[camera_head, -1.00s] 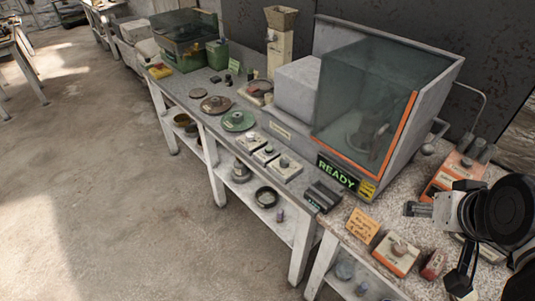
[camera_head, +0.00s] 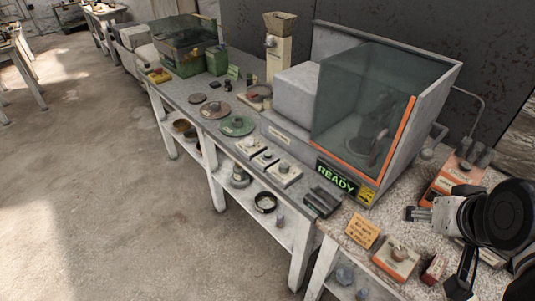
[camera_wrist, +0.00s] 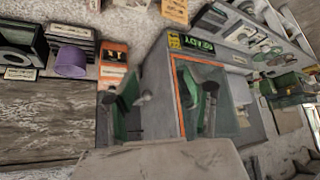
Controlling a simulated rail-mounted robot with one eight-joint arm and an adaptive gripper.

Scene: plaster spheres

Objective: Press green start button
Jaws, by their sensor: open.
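I cannot make out a green start button in either view. A grey machine with a tinted, orange-edged hood (camera_head: 355,105) stands on the bench, and a lit green READY sign (camera_head: 336,178) is on its front. The hood (camera_wrist: 232,104) and the sign (camera_wrist: 198,44) also show in the wrist view, turned about. My gripper (camera_head: 418,214) is at the right in the head view, in front of the machine's right end. In the wrist view my gripper (camera_wrist: 168,102) has its two fingers wide apart, with nothing between them. The fingers cover part of the machine there.
An orange box with dark tops (camera_head: 457,173) stands right of the machine. A small orange-sided box with a round knob (camera_head: 397,259), a red block (camera_head: 433,268) and an orange note (camera_head: 361,231) lie near the front edge. Discs and small boxes fill the bench to the left.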

